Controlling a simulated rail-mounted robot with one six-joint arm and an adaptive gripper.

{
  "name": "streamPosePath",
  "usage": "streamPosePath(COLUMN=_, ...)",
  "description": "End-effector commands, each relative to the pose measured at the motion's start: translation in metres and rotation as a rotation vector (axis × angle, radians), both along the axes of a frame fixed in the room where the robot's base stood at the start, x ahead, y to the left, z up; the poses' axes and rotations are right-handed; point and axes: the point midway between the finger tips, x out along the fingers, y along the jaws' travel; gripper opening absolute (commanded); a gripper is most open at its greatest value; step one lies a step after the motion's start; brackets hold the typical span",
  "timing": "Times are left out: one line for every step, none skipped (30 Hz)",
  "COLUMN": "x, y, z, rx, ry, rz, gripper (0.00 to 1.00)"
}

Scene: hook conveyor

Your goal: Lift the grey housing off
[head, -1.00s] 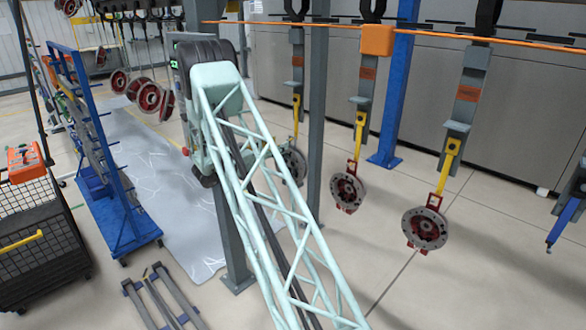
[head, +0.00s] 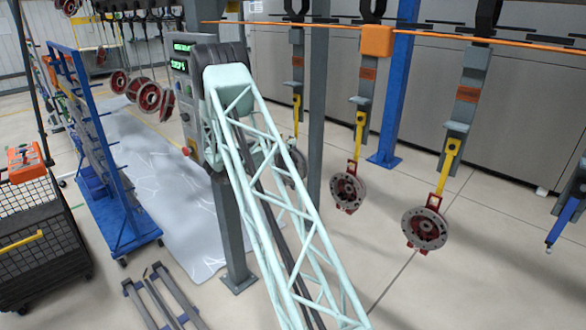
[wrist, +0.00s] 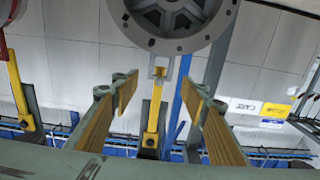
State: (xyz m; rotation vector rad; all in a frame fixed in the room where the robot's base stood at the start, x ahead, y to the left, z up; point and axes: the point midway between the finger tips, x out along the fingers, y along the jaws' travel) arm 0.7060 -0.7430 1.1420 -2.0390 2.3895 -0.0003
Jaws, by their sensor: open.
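In the wrist view a round grey housing (wrist: 172,42) with a spoked centre shows at the top, cut off by the picture edge. A small grey bracket joins it to a yellow hook (wrist: 154,115). My gripper (wrist: 159,85) is open, its two yellow-padded fingers on either side of the bracket and hook, with nothing visibly gripped. In the head view a grey housing (head: 296,168) hangs partly hidden behind my arm. My gripper is hidden there.
Other housings with red centres hang at the right (head: 425,230) and nearer the middle (head: 348,192). A grey post (head: 229,235) with a control box (head: 180,85) stands beside my arm. A blue rack (head: 128,232) and mesh cart (head: 40,245) stand left.

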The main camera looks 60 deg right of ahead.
Motion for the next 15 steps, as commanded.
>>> streamPosePath(x=-0.002, y=-0.006, z=0.000, rx=0.000, ry=0.000, rz=-0.001, gripper=0.41)
streamPosePath(x=-0.003, y=-0.009, z=0.000, rx=0.000, ry=0.000, rz=-0.002, gripper=0.41)
streamPosePath(x=-0.004, y=-0.013, z=0.000, rx=0.000, ry=0.000, rz=-0.002, gripper=0.41)
streamPosePath(x=-0.004, y=-0.017, z=0.000, rx=0.000, ry=0.000, rz=-0.002, gripper=0.41)
streamPosePath(x=-0.005, y=-0.020, z=0.000, rx=0.000, ry=0.000, rz=-0.002, gripper=0.41)
streamPosePath(x=-0.005, y=-0.023, z=0.000, rx=-0.001, ry=0.000, rz=-0.002, gripper=0.41)
streamPosePath(x=-0.005, y=-0.025, z=0.000, rx=-0.001, ry=0.000, rz=-0.002, gripper=0.41)
streamPosePath(x=-0.005, y=-0.027, z=0.000, rx=-0.001, ry=0.000, rz=-0.001, gripper=0.41)
streamPosePath(x=-0.005, y=-0.029, z=0.000, rx=-0.001, ry=0.000, rz=-0.001, gripper=0.41)
streamPosePath(x=-0.005, y=-0.030, z=0.000, rx=-0.001, ry=0.000, rz=0.000, gripper=0.41)
streamPosePath(x=-0.005, y=-0.031, z=0.000, rx=-0.001, ry=0.001, rz=0.000, gripper=0.41)
streamPosePath(x=-0.005, y=-0.032, z=0.000, rx=0.000, ry=0.001, rz=0.000, gripper=0.41)
streamPosePath(x=-0.005, y=-0.032, z=0.000, rx=0.000, ry=0.001, rz=0.000, gripper=0.41)
streamPosePath(x=-0.006, y=-0.032, z=0.000, rx=0.000, ry=0.001, rz=0.000, gripper=0.41)
streamPosePath(x=-0.006, y=-0.032, z=0.000, rx=0.000, ry=0.001, rz=0.000, gripper=0.41)
